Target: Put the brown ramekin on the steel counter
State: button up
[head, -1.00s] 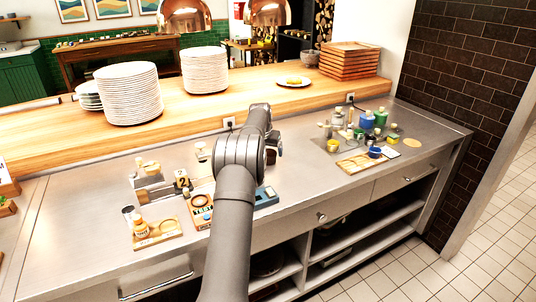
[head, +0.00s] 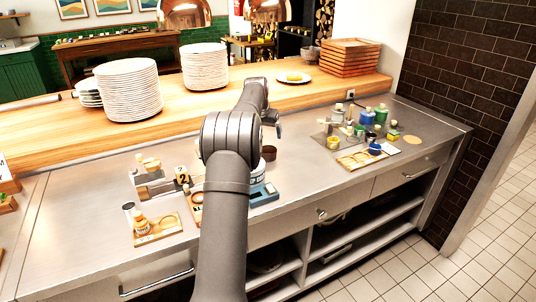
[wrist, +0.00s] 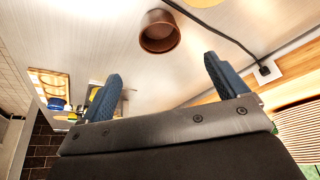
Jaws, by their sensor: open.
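The brown ramekin (head: 269,153) stands on the steel counter (head: 310,180), just right of my arm in the head view. In the wrist view the ramekin (wrist: 159,31) sits on bare metal, its open mouth partly facing the camera, and looks empty. My gripper (wrist: 163,68) is open, with its two blue fingers apart and nothing between them. The ramekin lies beyond the fingertips, clear of both. In the head view my gripper (head: 274,120) is above and behind the ramekin, near the wooden ledge; its fingers are hard to make out there.
A black cable (wrist: 210,30) runs past the ramekin to a socket. Plate stacks (head: 128,92) and wooden trays (head: 350,58) stand on the ledge. Bottles and jars (head: 367,117) crowd the counter's right; small items (head: 150,180) stand at left. The counter between is mostly clear.

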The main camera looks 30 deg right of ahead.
aim_at(268, 151)
jog(key=s+d+f+m+t+y, duration=0.1)
jog(key=s+f+m+y, duration=0.1)
jog(key=m, duration=0.2)
jog(key=s+d+f+m+t+y, duration=0.1)
jog(key=s+f+m+y, duration=0.1)
jog(key=f+m, duration=0.1)
jog(key=s+d+f+m+t+y, duration=0.1)
jog(key=s+f+m+y, duration=0.1)
jog(key=m, duration=0.2)
jog(key=shift+s+d+f+m+y, duration=0.1)
jog(key=shift+s+f+m+y, duration=0.05)
jog(key=shift+s+m+y, duration=0.2)
jog(key=s+d+m+t, duration=0.1)
jog(key=d+m+t, duration=0.1)
jog(key=m, duration=0.1)
jog(key=s+d+r+m+t+y, duration=0.1)
jog(key=s+d+m+t, duration=0.1)
jog(key=m, duration=0.2)
jog(key=s+d+m+t, duration=0.1)
jog(key=d+m+t, duration=0.1)
jog(key=m, duration=0.1)
jog(key=shift+s+r+m+y, duration=0.25)
jog(key=shift+s+r+m, duration=0.05)
jog(key=shift+s+m, duration=0.05)
jog(key=x, duration=1.7)
jog(key=shift+w+r, duration=0.15)
jog(key=c, duration=1.2)
jog(key=shift+o, duration=0.2)
jog(key=shift+r, duration=0.1)
